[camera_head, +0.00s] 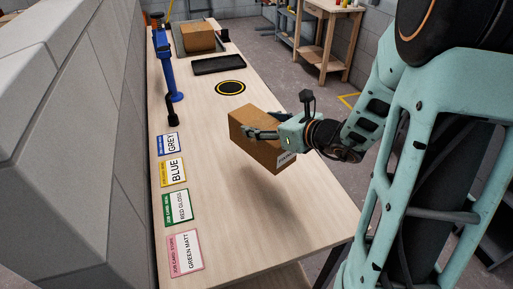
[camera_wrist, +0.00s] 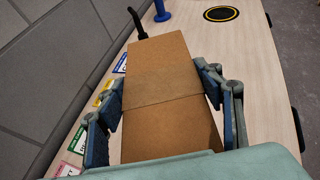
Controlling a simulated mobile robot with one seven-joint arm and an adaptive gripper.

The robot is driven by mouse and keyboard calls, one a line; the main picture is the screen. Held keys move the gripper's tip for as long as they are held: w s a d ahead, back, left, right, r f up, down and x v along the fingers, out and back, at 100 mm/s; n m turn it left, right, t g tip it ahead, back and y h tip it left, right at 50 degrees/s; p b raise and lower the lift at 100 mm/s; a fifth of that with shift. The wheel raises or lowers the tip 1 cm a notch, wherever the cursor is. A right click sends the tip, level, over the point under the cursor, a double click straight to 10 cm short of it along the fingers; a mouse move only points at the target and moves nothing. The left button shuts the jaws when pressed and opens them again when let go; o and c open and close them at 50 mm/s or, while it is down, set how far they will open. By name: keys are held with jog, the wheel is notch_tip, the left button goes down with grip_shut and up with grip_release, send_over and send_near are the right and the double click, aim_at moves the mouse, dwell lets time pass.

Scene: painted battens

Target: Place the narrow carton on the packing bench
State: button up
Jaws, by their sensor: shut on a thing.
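The narrow carton (camera_head: 264,137) is a brown cardboard box with a white label at its lower right end. My gripper (camera_head: 272,132) is shut on it from the right side. The carton is tilted in the picture and appears held above the packing bench (camera_head: 228,200), with a shadow on the wood below it. In the wrist view the carton (camera_wrist: 165,85) lies between both finger pads of my gripper (camera_wrist: 168,100), its taped top facing the camera. The underside of the carton is hidden.
Several colour job cards (camera_head: 185,252) lie along the bench's left edge. A blue stand (camera_head: 166,65), a black and yellow round mark (camera_head: 230,88), a black tray (camera_head: 218,64) and another carton (camera_head: 199,37) in a grey tray are farther back. A block wall borders the left.

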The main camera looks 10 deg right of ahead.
jog(key=w+d+f+p, duration=0.2)
jog(key=w+d+f, duration=0.1)
jog(key=w+f, duration=0.9)
jog(key=shift+w+f, duration=0.15)
jog(key=shift+w, duration=0.15)
jog(key=shift+d, duration=0.1)
jog(key=shift+f, duration=0.2)
jog(key=o, duration=1.8)
jog(key=shift+s, duration=0.1)
jog(key=shift+c, duration=0.2)
